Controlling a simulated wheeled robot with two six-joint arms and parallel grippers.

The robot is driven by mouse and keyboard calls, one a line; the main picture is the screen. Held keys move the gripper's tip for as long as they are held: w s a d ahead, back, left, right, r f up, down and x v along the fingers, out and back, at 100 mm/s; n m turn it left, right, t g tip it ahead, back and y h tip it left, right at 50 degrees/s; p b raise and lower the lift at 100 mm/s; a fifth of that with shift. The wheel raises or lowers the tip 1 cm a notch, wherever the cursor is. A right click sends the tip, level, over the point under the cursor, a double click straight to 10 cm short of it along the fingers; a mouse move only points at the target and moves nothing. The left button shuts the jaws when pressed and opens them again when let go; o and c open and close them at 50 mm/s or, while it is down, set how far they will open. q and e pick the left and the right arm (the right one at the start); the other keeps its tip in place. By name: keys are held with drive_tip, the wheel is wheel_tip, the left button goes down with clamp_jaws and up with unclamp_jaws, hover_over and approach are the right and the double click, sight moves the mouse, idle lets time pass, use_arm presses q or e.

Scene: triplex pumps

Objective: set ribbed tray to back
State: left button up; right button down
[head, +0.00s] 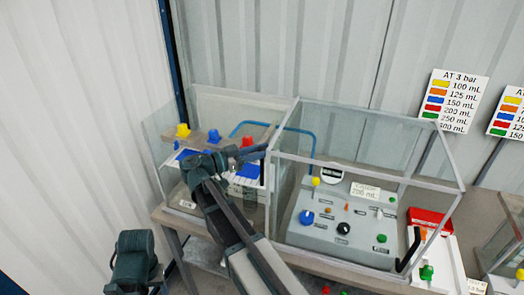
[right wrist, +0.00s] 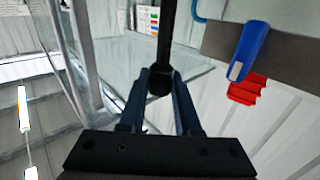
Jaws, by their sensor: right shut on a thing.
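I cannot surely pick out a ribbed tray. A clear-walled case (head: 216,97) at the left holds a unit with yellow (head: 182,130), blue (head: 214,136) and red (head: 246,141) knobs and white striped panels (head: 243,184). My right gripper (head: 262,152) is at this case's front right side, partly covering the unit. In the right wrist view, its fingers (right wrist: 160,92) are closed around the lower end of a black bar (right wrist: 166,45), which looks like a handle. A blue lever (right wrist: 248,50) and a red ribbed knob (right wrist: 246,90) show beyond.
A second clear case (head: 375,165) stands close on the right over a grey control panel (head: 335,225). A red tray (head: 428,219) lies to its right. Volume signs (head: 455,100) lean behind. A corrugated wall (head: 250,45) closes off the back.

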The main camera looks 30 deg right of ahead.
idle(0.8)
drive_tip(key=w+d, duration=0.2)
drive_tip(key=d, duration=0.1)
drive_tip(key=shift+w, duration=0.25)
drive_tip(key=c, duration=0.6)
unclamp_jaws()
drive_tip(key=shift+a, duration=0.1)
drive_tip(key=w+a, duration=0.1)
drive_tip(key=a, duration=1.2)
drive_tip(key=shift+a, duration=0.35)
